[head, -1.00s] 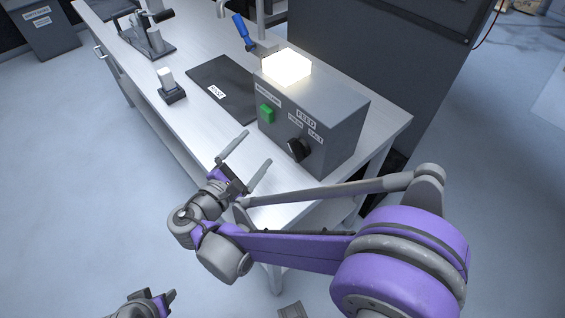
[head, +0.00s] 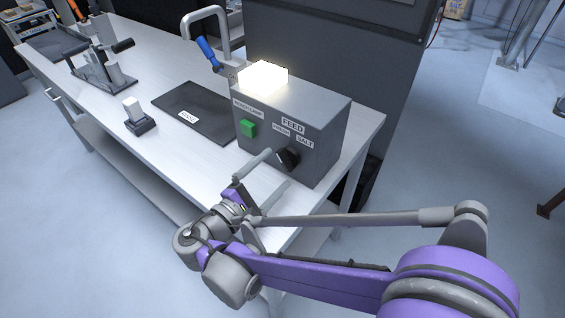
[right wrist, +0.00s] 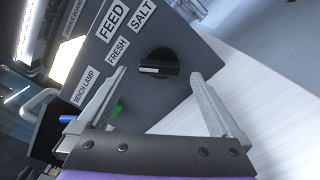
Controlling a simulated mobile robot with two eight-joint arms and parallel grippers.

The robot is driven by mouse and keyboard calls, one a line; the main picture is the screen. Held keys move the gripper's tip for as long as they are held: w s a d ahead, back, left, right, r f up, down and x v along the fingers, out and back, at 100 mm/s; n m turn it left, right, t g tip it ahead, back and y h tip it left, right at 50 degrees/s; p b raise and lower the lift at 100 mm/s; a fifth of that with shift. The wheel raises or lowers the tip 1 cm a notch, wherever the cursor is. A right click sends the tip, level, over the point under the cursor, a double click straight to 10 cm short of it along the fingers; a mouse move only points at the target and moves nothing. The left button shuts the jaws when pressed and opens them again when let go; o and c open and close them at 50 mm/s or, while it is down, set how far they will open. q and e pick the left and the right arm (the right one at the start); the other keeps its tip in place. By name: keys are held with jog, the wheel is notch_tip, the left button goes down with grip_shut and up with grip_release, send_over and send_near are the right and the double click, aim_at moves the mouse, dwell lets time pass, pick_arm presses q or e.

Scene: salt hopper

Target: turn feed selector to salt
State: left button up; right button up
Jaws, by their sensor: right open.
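The feed selector is a black knob (head: 288,159) on the front of a grey box (head: 318,150), below the FEED, FRESH and SALT labels. In the right wrist view, the knob (right wrist: 158,66) carries a white mark on the side nearer the FRESH label (right wrist: 117,50); the SALT label (right wrist: 142,14) is on its other side. My right gripper (head: 277,168) is open and empty in front of the knob. In the wrist view its fingertips (right wrist: 160,74) lie to either side of the knob, and contact cannot be told. My left gripper is out of view.
A green button (head: 248,128) sits left of the knob, and a lit lamp (head: 263,78) tops the box. A dark mat (head: 190,105), a small holder (head: 140,124) and a lever stand (head: 103,70) are on the bench (head: 150,157). The bench front is clear.

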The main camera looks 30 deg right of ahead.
aim_at(282, 163)
jog(key=shift+x, duration=2.15)
jog(key=c, duration=1.3)
